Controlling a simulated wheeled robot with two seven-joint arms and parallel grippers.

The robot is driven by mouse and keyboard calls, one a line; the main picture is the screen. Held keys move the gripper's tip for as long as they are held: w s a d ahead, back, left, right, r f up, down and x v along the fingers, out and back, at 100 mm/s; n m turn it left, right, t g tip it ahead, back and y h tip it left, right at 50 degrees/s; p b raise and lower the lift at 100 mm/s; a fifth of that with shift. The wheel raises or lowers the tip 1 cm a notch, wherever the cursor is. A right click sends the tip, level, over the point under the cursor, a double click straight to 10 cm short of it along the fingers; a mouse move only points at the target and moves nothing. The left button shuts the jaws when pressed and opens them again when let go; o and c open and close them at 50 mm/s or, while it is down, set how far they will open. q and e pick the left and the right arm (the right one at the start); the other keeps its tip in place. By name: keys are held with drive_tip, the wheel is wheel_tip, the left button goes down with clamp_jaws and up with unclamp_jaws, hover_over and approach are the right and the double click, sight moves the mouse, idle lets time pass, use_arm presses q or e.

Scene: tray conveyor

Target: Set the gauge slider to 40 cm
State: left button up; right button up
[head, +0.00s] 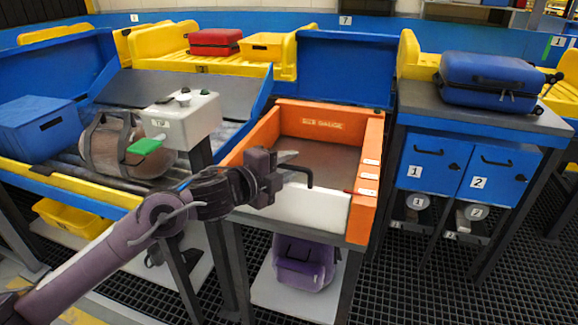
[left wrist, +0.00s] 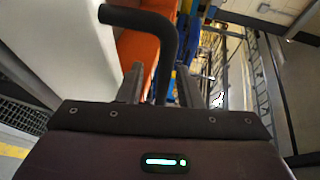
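The orange size gauge (head: 375,135) is an open box on a stand in the middle of the head view. Its slider is a white panel (head: 318,207) across the front end, near the frontmost of several white marks (head: 366,192) on the right wall; their figures are too small to read. A black bent handle (head: 309,176) rises from the slider. My left gripper (head: 289,163) is at the handle. In the left wrist view the handle (left wrist: 167,50) passes between the two spread fingers (left wrist: 160,80), with gaps visible beside it. My right gripper is not in view.
A white control box (head: 180,122) with a green tag stands left of the gauge. A brown duffel bag (head: 120,150) lies on the conveyor behind it. A blue suitcase (head: 490,80) lies on the right bench. A purple backpack (head: 303,262) sits beneath the gauge.

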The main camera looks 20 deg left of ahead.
use_arm(q)
drive_tip(key=v, duration=0.7)
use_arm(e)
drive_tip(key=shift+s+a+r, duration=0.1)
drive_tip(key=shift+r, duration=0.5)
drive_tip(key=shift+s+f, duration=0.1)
